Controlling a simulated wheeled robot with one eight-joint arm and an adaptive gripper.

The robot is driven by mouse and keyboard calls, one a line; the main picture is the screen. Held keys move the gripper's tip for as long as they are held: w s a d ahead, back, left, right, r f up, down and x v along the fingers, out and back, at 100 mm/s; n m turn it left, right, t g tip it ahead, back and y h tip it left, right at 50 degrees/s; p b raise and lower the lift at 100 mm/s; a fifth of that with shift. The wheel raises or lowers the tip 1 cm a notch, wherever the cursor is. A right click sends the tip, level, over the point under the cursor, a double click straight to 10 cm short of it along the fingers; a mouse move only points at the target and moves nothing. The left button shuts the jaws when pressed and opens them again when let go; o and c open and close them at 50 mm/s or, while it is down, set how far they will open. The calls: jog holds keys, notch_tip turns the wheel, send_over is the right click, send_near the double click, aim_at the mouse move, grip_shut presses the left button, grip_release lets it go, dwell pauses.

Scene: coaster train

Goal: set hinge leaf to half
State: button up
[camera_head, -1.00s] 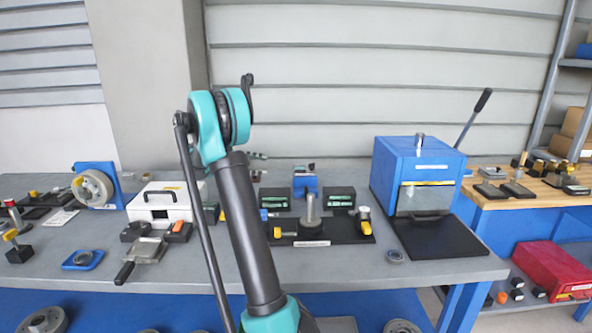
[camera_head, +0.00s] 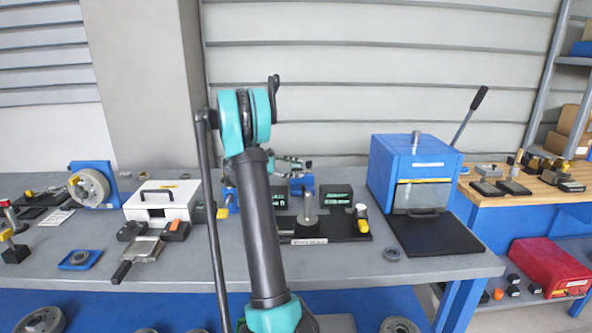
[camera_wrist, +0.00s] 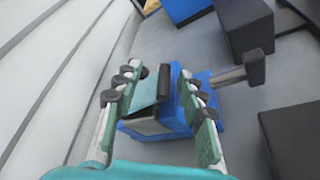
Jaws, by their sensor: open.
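A blue block (camera_head: 303,184) stands at the back of the grey bench, mostly behind my arm and gripper in the head view. In the wrist view the blue block (camera_wrist: 178,112) carries a flat grey-teal plate (camera_wrist: 149,92), which looks like the hinge leaf and is tilted. A dark piece sits by its upper edge. My gripper (camera_wrist: 158,72) is open, with its green-padded fingers on either side of the plate. I cannot tell whether a finger touches it. In the head view my gripper (camera_head: 292,163) is just above the blue block, small and partly hidden.
Black blocks (camera_head: 337,197) flank the blue block. In front, a grey post (camera_head: 310,210) stands on a black base. A blue box press (camera_head: 412,175) is at right, a white case (camera_head: 163,201) at left. The bench front has free room.

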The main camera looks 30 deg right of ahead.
jog(key=shift+d, duration=0.15)
grip_shut()
jog(key=shift+f, duration=0.1)
dwell(0.3)
